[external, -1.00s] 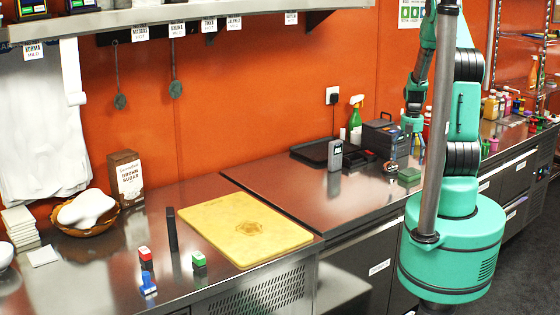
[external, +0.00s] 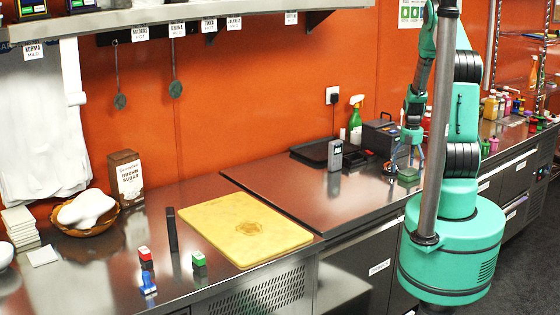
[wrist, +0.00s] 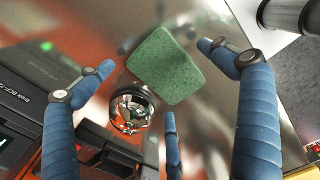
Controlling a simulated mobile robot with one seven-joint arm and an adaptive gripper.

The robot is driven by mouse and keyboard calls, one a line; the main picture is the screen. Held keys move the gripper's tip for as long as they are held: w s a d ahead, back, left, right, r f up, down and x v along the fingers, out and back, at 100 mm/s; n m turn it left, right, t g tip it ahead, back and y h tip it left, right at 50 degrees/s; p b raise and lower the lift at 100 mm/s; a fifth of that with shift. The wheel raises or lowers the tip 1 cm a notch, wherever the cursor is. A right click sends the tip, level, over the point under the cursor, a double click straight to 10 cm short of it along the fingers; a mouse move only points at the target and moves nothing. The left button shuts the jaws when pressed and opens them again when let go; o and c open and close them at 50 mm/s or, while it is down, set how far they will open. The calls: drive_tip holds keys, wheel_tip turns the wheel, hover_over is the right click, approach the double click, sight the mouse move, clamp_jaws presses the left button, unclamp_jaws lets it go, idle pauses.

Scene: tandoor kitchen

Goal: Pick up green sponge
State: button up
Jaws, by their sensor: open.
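The green sponge (wrist: 166,65) lies flat on the steel counter, seen in the wrist view at upper centre. It also shows in the external view (external: 408,175), below my gripper. My gripper (wrist: 158,55) is open, its blue fingers spread on the left, right and bottom of the wrist view around the sponge, with nothing held. In the external view my gripper (external: 408,158) points down just above the sponge. Whether any finger touches the sponge cannot be told.
A shiny round metal object (wrist: 132,108) sits close beside the sponge. Black devices (wrist: 60,95) stand to the left in the wrist view. In the external view, a green spray bottle (external: 355,120) and a grey box (external: 335,155) stand nearby.

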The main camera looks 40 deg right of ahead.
sight(408, 170)
drive_tip(key=shift+c, duration=0.5)
drive_tip(key=c, duration=0.7)
drive_tip(key=shift+r, duration=0.1)
drive_tip(key=shift+r, duration=0.55)
drive_tip(key=shift+c, duration=0.2)
wheel_tip(408, 170, up, 2)
drive_tip(key=shift+r+p, duration=0.1)
drive_tip(key=shift+p, duration=0.2)
drive_tip(key=s+a+r, duration=0.1)
drive_tip(key=s+a, duration=0.8)
drive_tip(key=s, duration=0.4)
drive_tip(key=shift+a+r+p, duration=0.2)
drive_tip(key=shift+a+p, duration=0.1)
drive_tip(key=shift+p, duration=0.1)
drive_tip(key=shift+w, duration=0.1)
